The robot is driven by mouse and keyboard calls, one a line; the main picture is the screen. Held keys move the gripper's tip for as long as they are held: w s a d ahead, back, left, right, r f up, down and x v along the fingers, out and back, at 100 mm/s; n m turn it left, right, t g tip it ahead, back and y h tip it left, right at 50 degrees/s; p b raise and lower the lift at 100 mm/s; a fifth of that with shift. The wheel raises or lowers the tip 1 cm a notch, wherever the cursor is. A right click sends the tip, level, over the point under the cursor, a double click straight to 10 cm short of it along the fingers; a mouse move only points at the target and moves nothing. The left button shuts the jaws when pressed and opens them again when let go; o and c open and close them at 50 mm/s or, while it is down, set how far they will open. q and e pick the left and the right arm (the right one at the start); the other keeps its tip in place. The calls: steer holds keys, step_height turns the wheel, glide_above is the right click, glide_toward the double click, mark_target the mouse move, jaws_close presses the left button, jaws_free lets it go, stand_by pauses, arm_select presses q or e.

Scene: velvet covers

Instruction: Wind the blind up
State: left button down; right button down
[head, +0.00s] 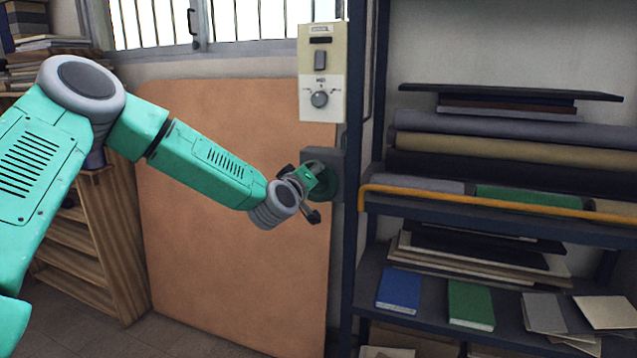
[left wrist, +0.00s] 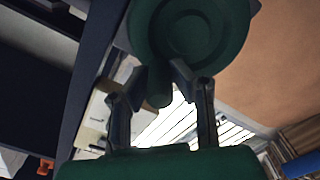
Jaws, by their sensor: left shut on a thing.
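A dark green round crank wheel (head: 331,184) is mounted on a grey plate (head: 338,160) below the wall control panel. In the left wrist view the wheel (left wrist: 193,28) fills the top, with a short handle peg (left wrist: 159,90) sticking out at its lower left. My left gripper (head: 314,190) is at the wheel and partly covers it in the head view. In the left wrist view its two fingertips (left wrist: 158,76) close in on either side of the peg, and it is shut on it. No blind can be made out at the barred window (head: 220,20). My right gripper is in neither view.
The cream control panel (head: 322,75) with a switch and knob is just above the wheel. A dark shelf rack (head: 356,240) with rolls and books stands close at the right. An orange-brown board (head: 225,285) leans behind my arm. A wooden bookcase (head: 110,240) is at the left.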

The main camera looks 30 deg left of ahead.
arm_select(q)
steer(key=shift+s+a+f+n+b, duration=0.15)
steer(key=shift+a+n+b, duration=0.4)
steer(key=shift+n, duration=0.45)
steer(key=shift+d, duration=0.1)
steer(key=c, duration=1.4)
jaws_free()
steer(key=shift+a, duration=0.2)
steer(key=shift+s, duration=0.1)
steer(key=v, duration=1.1)
steer(key=shift+s+d, duration=0.1)
steer(key=shift+s, duration=0.25)
